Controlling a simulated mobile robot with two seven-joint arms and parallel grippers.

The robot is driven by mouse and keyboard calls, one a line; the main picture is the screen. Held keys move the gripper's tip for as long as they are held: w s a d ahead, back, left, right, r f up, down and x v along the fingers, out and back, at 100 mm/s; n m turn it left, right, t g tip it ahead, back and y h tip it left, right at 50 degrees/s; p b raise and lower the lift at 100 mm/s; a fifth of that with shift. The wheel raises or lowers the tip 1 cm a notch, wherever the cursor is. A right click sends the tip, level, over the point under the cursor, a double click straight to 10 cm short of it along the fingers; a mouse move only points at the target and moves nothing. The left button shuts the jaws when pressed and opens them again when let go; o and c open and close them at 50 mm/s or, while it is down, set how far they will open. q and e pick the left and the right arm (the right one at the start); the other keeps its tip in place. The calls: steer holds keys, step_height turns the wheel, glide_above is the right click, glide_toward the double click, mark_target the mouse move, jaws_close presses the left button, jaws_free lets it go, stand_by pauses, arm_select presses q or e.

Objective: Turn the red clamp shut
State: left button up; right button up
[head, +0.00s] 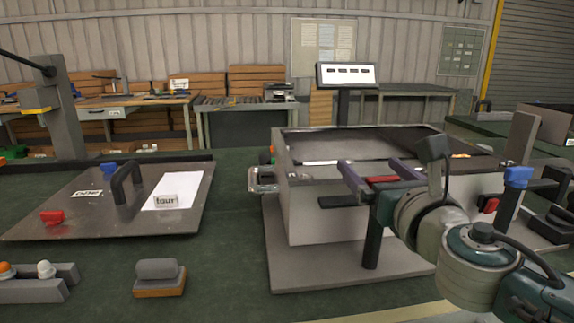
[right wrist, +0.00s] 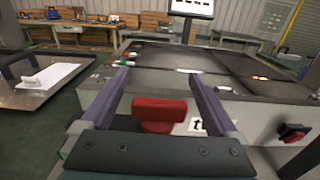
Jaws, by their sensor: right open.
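The red clamp (head: 381,180) is a small red block on the near side of the grey box-shaped unit (head: 320,220). In the right wrist view the red clamp (right wrist: 160,113) shows as a wide red head on a narrower red stem. My right gripper (head: 369,165) is open, with its two purple fingers pointing away from me. In the right wrist view the right gripper (right wrist: 160,77) has one finger on each side of the clamp, with visible gaps. Its palm hides what lies below the clamp. My left gripper is not in view.
A red button (right wrist: 293,132) sits on the unit's front, to the right. A dark lid plate (head: 100,200) with a black handle lies on the left. A grey-and-orange block (head: 160,278) lies on the green table. The green surface between plate and unit is clear.

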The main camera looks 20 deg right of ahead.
jaws_close()
stand_by(0.7)
